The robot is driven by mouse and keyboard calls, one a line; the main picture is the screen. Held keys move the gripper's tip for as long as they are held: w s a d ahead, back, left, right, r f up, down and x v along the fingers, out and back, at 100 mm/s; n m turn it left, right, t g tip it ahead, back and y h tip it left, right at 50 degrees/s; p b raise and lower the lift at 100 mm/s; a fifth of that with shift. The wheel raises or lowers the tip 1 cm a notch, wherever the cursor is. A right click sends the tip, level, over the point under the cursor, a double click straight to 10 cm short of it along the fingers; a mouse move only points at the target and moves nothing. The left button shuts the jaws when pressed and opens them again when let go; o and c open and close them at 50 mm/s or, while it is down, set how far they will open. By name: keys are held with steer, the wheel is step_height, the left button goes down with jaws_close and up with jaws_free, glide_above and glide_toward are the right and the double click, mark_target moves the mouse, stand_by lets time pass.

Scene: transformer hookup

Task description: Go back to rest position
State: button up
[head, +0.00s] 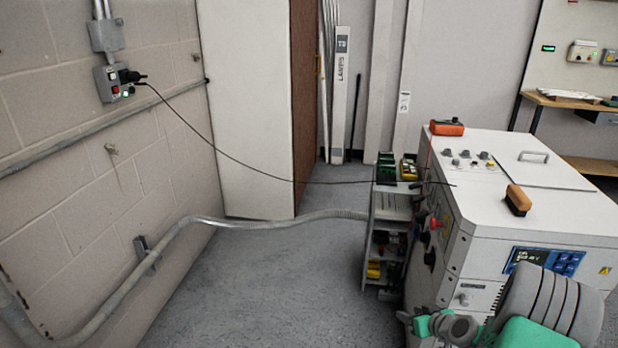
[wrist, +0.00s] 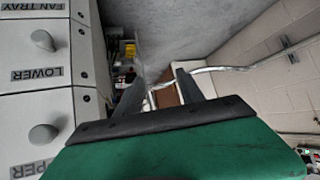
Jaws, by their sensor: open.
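My gripper (wrist: 160,78) is open and empty in the wrist view, its two dark fingers spread apart above the green wrist body. It is beside the light cabinet front, which has round knobs and a LOWER label (wrist: 40,74). Nothing is between the fingers; floor and wall show beyond them. In the head view my green and grey arm is at the lower right, in front of the white cabinet (head: 478,225). I cannot make out the fingers there.
A black cable (head: 235,158) runs from the wall switch box (head: 112,82) to the cabinet. A brown-orange block (head: 517,200) and an orange device (head: 446,128) lie on the cabinet top. A small shelf cart (head: 390,205) stands beside it. The floor (head: 285,285) to the left is clear.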

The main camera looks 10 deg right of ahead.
steer(key=s+a+r+g+p, duration=0.2)
steer(key=a+r+p, duration=0.25)
steer(key=r, duration=0.45)
steer(key=s+a+r+n+g+p, duration=0.1)
steer(key=s+a+r+p, duration=0.2)
steer(key=a+r, duration=0.5)
steer(key=s+a+r+g+p, duration=0.2)
steer(key=a+r+p, duration=0.15)
steer(key=r, duration=0.75)
steer(key=s+a+r+m+g+h+p, duration=0.1)
steer(key=s+a+r+p, duration=0.1)
steer(key=s+r, duration=0.4)
steer(key=s+a+r+m+h+p, duration=0.1)
steer(key=s+a+r+p, duration=0.2)
steer(key=s+r, duration=0.4)
steer(key=shift+s+a+g+p, duration=0.3)
steer(key=shift+s+g+p, duration=0.1)
steer(key=shift+s+p, duration=0.3)
